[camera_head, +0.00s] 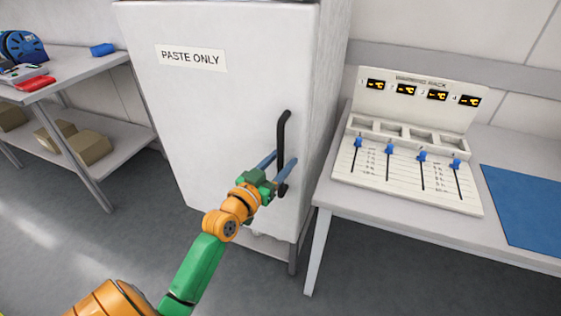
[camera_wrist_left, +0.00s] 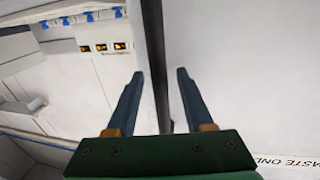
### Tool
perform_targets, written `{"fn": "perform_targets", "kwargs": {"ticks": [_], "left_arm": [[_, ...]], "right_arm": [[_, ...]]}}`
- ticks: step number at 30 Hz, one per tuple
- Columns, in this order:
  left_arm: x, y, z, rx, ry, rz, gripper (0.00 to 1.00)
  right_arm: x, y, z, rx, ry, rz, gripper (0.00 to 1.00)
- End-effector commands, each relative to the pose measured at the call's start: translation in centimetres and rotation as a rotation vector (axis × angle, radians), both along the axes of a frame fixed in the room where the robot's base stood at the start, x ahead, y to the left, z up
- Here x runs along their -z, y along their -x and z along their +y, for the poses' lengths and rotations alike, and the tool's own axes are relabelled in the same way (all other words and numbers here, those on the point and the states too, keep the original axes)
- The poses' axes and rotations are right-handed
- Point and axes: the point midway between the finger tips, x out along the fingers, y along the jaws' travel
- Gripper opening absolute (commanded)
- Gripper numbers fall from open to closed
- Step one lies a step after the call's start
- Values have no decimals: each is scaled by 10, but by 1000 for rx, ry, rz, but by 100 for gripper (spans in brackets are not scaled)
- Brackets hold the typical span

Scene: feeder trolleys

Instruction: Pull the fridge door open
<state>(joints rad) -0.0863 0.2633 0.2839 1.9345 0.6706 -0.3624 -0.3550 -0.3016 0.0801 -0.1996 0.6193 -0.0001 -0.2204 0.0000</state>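The white fridge door (camera_head: 200,110) faces me with a "PASTE ONLY" label (camera_head: 190,57) near its top, and it looks closed. A black vertical bar handle (camera_head: 282,135) stands on the door's right side. My left gripper (camera_head: 285,157) is at the lower half of the handle, one blue finger on each side of it. In the left wrist view, the dark handle (camera_wrist_left: 153,40) runs between the two fingers (camera_wrist_left: 160,74). The fingers are apart, with a clear gap between the handle and the right finger. My right gripper is not in view.
At right, a table (camera_head: 330,200) holds a white panel with blue sliders (camera_head: 410,165) and a blue mat (camera_head: 530,205). At left, a shelved bench (camera_head: 75,75) carries a blue item (camera_head: 102,49) and a red item (camera_head: 36,83). The floor before the fridge is clear.

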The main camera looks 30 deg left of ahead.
Motion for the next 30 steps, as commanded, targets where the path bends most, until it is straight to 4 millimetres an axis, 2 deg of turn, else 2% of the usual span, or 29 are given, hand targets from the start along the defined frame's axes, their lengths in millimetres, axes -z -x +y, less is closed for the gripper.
{"fn": "perform_targets", "kwargs": {"ticks": [1,3,6,30], "left_arm": [[0,0,0,0,0,0,41],[0,0,0,0,0,0,22],[0,0,0,0,0,0,0],[0,0,0,0,0,1,0]], "right_arm": [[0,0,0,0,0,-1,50],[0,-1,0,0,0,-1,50],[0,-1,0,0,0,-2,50],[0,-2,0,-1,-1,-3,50]]}}
